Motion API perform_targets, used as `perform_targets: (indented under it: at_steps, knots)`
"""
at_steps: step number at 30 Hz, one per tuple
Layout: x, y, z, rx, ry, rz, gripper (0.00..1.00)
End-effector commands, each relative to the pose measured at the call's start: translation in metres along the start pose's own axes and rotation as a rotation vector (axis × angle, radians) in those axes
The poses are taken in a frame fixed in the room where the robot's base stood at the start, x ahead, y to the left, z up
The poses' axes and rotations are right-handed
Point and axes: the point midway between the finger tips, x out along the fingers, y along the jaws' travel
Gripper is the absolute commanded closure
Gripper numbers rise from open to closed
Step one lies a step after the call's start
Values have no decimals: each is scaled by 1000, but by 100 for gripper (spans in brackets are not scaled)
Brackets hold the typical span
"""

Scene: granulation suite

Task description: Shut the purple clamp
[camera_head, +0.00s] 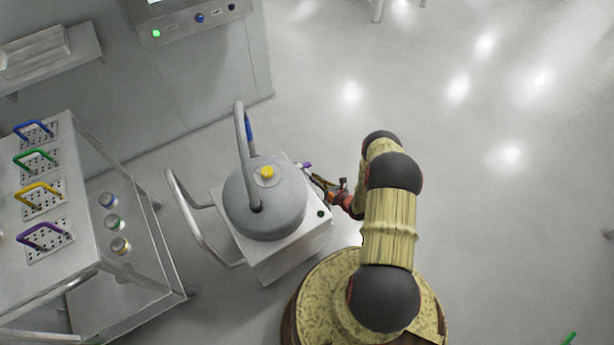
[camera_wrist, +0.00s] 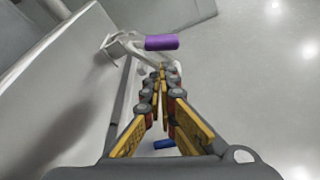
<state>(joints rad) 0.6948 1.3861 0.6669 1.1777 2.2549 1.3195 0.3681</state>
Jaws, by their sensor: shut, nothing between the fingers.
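The purple clamp (camera_head: 304,165) is on the right side of a white cart, beside a grey round vessel. In the wrist view its purple grip (camera_wrist: 162,43) lies just beyond my fingertips, on a pale metal clamp body (camera_wrist: 125,45). My gripper (camera_head: 318,181) is shut and empty, close to the clamp at the cart's right side. The fingers also show in the wrist view (camera_wrist: 160,72), meeting below the purple grip. I cannot tell whether they touch it, or whether the clamp is open or shut.
The grey vessel (camera_head: 262,210) with a yellow knob (camera_head: 267,172) stands on the white cart (camera_head: 290,262). A blue handle (camera_head: 248,127) is at its back. A steel trolley (camera_head: 100,265) holds coloured-handled plates at left.

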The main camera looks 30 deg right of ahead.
Motion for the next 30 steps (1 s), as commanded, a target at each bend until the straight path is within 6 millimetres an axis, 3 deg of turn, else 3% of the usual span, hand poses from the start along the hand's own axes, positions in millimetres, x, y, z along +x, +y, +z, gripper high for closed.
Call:
perform_targets:
  at_steps: [6, 12, 30]
  knots:
    - [37, 0, -1, -2, -1, 2, 100]
    - [53, 0, 0, -1, 0, 1, 100]
    - [49, 0, 0, 0, 0, 0, 100]
